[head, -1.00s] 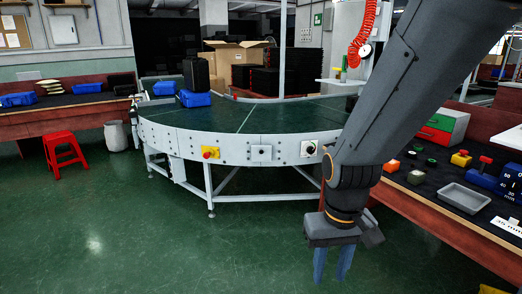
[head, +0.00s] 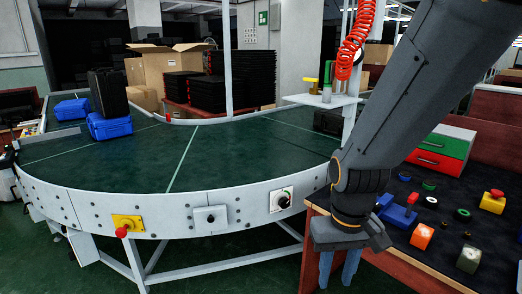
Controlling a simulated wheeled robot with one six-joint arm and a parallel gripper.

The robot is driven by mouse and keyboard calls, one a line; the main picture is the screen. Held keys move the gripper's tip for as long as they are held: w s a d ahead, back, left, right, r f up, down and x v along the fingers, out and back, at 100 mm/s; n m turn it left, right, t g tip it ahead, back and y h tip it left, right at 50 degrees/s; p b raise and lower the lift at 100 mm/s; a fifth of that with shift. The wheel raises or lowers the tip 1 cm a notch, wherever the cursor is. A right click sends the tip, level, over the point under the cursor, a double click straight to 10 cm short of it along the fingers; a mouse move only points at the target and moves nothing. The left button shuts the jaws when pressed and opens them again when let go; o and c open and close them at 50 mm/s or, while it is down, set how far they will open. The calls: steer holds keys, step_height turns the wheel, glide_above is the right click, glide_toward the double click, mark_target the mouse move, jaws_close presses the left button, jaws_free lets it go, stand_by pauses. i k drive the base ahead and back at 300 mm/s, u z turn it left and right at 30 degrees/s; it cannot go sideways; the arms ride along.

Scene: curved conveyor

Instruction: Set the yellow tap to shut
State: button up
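A small yellow piece (head: 310,82), which looks like the yellow tap, shows on the white shelf beyond the conveyor. It is too small for me to tell how its handle is set. My gripper (head: 336,272) hangs pointing down at the lower right, in front of the conveyor and beside the workbench. Its two blue fingers are apart with nothing between them. It is well nearer to me than the tap and lower in the picture.
The curved conveyor (head: 110,172) fills the left and middle. It carries blue cases (head: 110,126) and a black case (head: 108,92). The white shelf (head: 322,100) also holds a green piece (head: 328,74). A red hose (head: 355,35) hangs above. The workbench (head: 415,235) at right holds several small parts.

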mark_target(315, 80)
steer(key=z, duration=0.15)
steer(key=i, duration=1.55)
steer(key=z, duration=0.15)
